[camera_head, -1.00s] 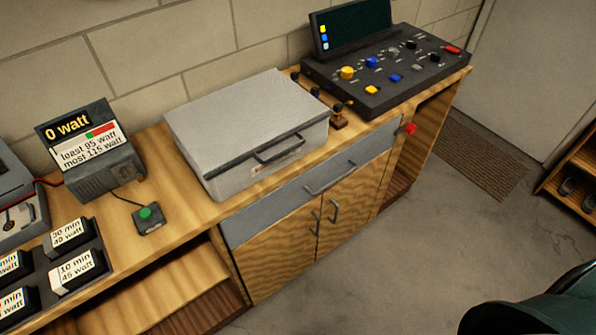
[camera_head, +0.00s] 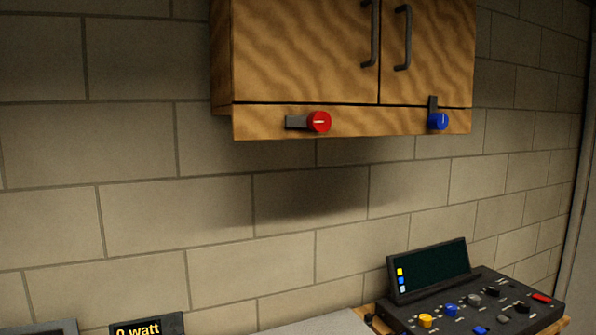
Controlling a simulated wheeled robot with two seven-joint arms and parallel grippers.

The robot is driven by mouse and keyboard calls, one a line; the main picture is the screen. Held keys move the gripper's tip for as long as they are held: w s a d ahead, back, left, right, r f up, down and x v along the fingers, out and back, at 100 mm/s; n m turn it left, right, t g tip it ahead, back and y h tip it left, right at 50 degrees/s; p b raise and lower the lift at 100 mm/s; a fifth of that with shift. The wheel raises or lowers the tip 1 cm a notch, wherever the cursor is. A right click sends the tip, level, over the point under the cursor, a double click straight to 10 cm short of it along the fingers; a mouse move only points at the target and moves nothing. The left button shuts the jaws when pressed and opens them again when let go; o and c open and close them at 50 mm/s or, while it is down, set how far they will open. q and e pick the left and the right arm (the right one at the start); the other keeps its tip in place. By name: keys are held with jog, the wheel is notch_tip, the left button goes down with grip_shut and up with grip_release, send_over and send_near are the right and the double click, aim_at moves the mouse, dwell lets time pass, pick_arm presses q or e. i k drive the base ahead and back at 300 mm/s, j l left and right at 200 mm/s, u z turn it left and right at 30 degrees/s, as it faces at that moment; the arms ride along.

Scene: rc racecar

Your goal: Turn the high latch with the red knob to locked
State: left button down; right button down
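The red knob (camera_head: 319,121) of the high latch sits on the strip under the wooden wall cabinet (camera_head: 305,50), below its left door. Its dark latch bar (camera_head: 296,122) points left and lies level, below the door's lower edge. A light mark on the knob also lies roughly level. A second latch with a blue knob (camera_head: 438,121) sits on the right; its dark bar (camera_head: 432,103) points up across the gap onto the right door. Both cabinet doors look shut. Neither of my grippers is in view.
Below the cabinet stands a control panel (camera_head: 480,312) with coloured knobs and a dark screen (camera_head: 432,270). The top of a grey case (camera_head: 330,325) and a watt display (camera_head: 148,327) show at the bottom edge. The wall between cabinet and counter is clear.

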aim_at(318, 121)
jog(key=l+u, duration=0.2)
jog(key=l, duration=0.45)
jog(key=l+u, duration=0.2)
jog(key=l, duration=0.4)
jog(key=l+u, duration=0.15)
jog(key=l, duration=0.45)
jog(key=k+l+u, duration=0.2)
jog(key=l, duration=0.45)
